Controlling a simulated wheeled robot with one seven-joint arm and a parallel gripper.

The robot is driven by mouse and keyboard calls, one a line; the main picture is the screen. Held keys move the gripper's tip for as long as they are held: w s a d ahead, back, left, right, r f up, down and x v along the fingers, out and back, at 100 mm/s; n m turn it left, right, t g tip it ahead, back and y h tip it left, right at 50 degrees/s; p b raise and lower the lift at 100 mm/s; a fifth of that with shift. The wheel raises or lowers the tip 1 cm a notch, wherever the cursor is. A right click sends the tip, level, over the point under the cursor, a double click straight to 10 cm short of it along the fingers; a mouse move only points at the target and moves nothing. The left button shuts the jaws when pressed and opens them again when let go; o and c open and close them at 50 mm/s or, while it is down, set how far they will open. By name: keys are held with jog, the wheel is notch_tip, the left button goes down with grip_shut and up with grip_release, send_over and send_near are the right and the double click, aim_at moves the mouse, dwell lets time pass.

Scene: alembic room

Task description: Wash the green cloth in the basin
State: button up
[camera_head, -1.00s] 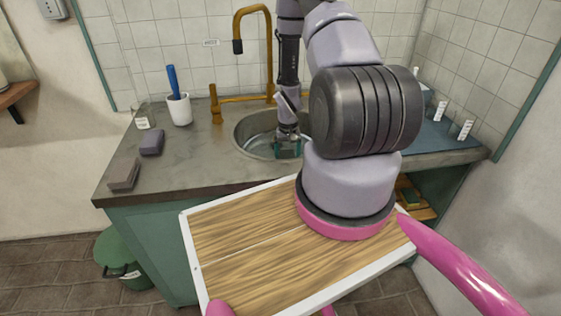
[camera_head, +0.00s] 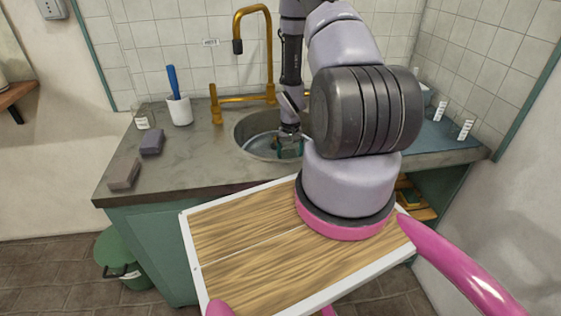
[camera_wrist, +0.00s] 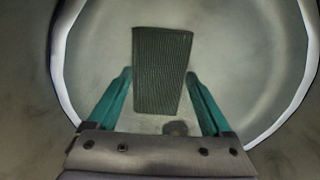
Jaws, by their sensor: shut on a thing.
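The green cloth (camera_wrist: 160,70) is a dark green ribbed piece between the teal fingers of my gripper (camera_wrist: 160,78) in the wrist view. My gripper (camera_head: 289,147) is down inside the basin (camera_head: 254,142) in the head view, with the arm reaching in from above. The gripper is shut on the cloth. In the wrist view the pale round basin (camera_wrist: 255,65) surrounds the cloth, and a small dark round spot, perhaps the drain, shows below it. In the head view the cloth is too small to make out clearly.
A brass tap (camera_head: 238,45) arches behind the basin. A white cup (camera_head: 180,110) with a blue-handled brush, a glass jar (camera_head: 143,119) and two dark blocks (camera_head: 151,142) stand on the counter (camera_head: 205,160) at the left. A green bin (camera_head: 122,258) stands on the floor.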

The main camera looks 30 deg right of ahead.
jog(key=shift+w+a, duration=0.2)
jog(key=shift+a, duration=0.55)
jog(key=shift+w+a, duration=0.2)
jog(key=shift+a, duration=0.5)
jog(key=shift+r, duration=4.55)
notch_tip(320, 180, up, 12)
